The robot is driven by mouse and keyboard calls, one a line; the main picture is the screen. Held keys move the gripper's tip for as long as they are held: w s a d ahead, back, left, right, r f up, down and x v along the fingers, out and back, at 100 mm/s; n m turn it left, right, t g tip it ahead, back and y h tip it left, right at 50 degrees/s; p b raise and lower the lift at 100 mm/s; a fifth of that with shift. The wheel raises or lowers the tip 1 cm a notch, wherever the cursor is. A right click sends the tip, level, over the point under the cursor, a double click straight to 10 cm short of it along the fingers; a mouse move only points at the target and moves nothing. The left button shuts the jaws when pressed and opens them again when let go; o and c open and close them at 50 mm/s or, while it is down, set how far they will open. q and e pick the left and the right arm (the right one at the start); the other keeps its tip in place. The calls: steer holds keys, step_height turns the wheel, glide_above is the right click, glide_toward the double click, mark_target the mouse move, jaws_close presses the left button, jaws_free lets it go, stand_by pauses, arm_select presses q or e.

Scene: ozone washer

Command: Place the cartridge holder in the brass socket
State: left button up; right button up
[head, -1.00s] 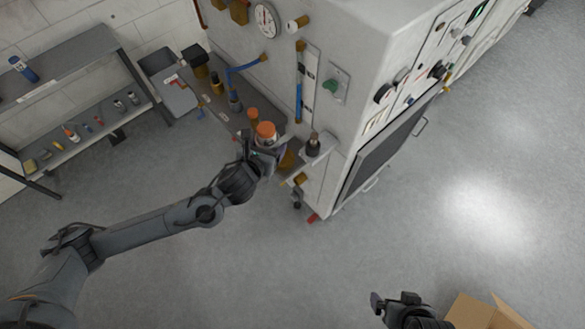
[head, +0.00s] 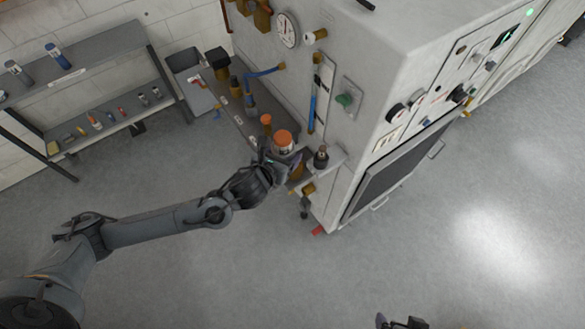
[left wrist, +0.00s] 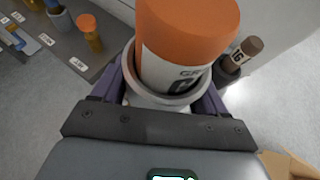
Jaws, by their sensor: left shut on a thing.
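The cartridge holder, a grey-white cup (left wrist: 172,98) with an orange-capped, white-labelled cartridge (left wrist: 185,40) in it, is between the purple fingers of my left gripper (left wrist: 160,92). The gripper is shut on it. In the head view the orange cap (head: 283,138) shows above my left gripper (head: 280,158), at the washer's side shelf. A brass-coloured part (head: 297,172) shows just right of the gripper, partly hidden; I cannot tell if it is the brass socket or if the holder touches it. My right gripper (head: 400,323) is cut off at the bottom edge.
A dark brown-capped bottle (head: 321,157) stands close right of the held holder. A smaller orange-topped brass piece (head: 266,121) is behind it on the shelf. The washer cabinet (head: 360,60) rises at the right. A rack (head: 100,45) with bottles stands at the left. The floor in front is clear.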

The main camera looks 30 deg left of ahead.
arm_select(q)
steer(key=s+a+f+m+h+b, duration=0.2)
steer(key=s+a+f, duration=0.1)
steer(key=s+a, duration=0.3)
steer(key=s+a+f+m+h+b, duration=0.2)
steer(key=s+a+f, duration=0.2)
steer(key=s, duration=0.5)
steer(key=a, duration=0.2)
steer(key=shift+a+f+g, duration=0.2)
steer(key=shift+a+g, duration=0.1)
steer(key=shift+g, duration=0.1)
arm_select(e)
step_height(320, 180, down, 4)
steer(key=shift+f, duration=0.2)
arm_select(q)
steer(key=shift+w, duration=0.1)
